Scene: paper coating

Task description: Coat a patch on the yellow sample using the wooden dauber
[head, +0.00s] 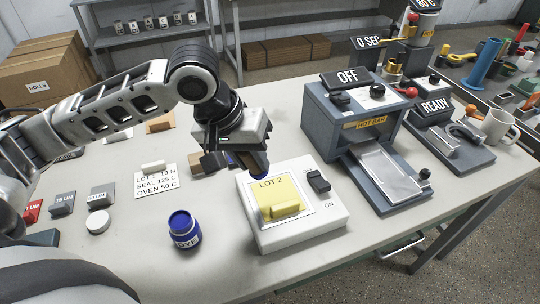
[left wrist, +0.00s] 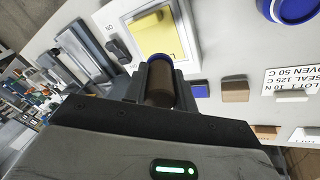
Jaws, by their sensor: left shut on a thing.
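My left gripper (head: 248,150) is shut on the wooden dauber, whose brown handle (left wrist: 160,88) shows between the fingers in the left wrist view. The dauber's blue end (left wrist: 183,43) points at the edge of the yellow sample (head: 268,191); I cannot tell whether it touches. The sample, marked LOT 2, lies on a white base (head: 323,218) with a dark switch, and also shows in the left wrist view (left wrist: 155,38). A raised yellow block sits on its near part. I see no blue on the visible yellow. The open blue dye jar (head: 185,240) stands left of the base. My right gripper is not in view.
A grey hot bar machine (head: 318,112) stands right of the base, with a READY unit (head: 470,155) and a white mug (head: 499,126) beyond. Small blocks and a LOT 1 card (head: 155,184) lie at left. The table is clear around the jar.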

